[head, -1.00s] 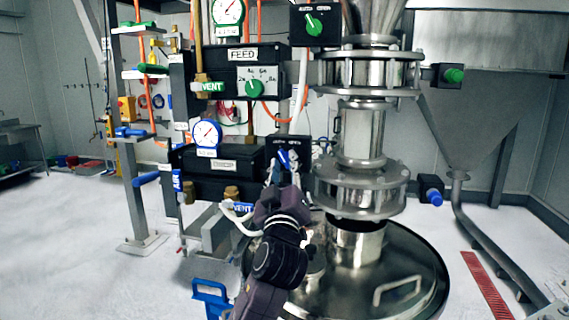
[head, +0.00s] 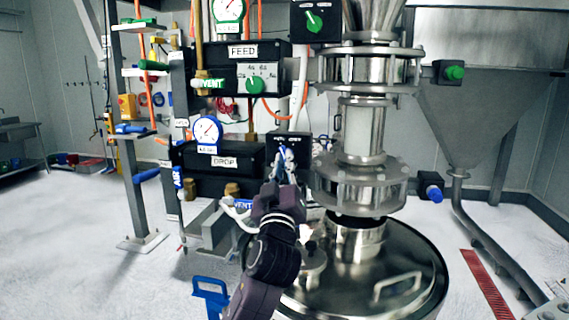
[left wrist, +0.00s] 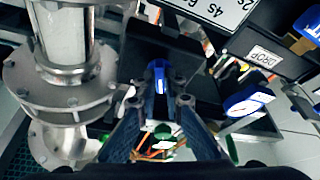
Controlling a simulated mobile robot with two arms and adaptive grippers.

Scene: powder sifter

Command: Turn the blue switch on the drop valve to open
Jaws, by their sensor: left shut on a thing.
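The blue switch (left wrist: 158,78) shows in the left wrist view between the fingers of my left gripper (left wrist: 162,105). The gripper is shut on it. In the head view the left gripper (head: 284,160) covers most of the switch, in front of its small black panel (head: 291,138). The panel sits right of the black box labelled DROP (head: 224,161) and left of the steel valve column. The gripper hides much of the panel, and the position marks are too small to read. My right gripper is in neither view.
The steel valve column (head: 362,132) stands close right of the left gripper, above a round steel lid (head: 420,255). The FEED box (head: 235,72) with a green dial is above. Open floor lies at left.

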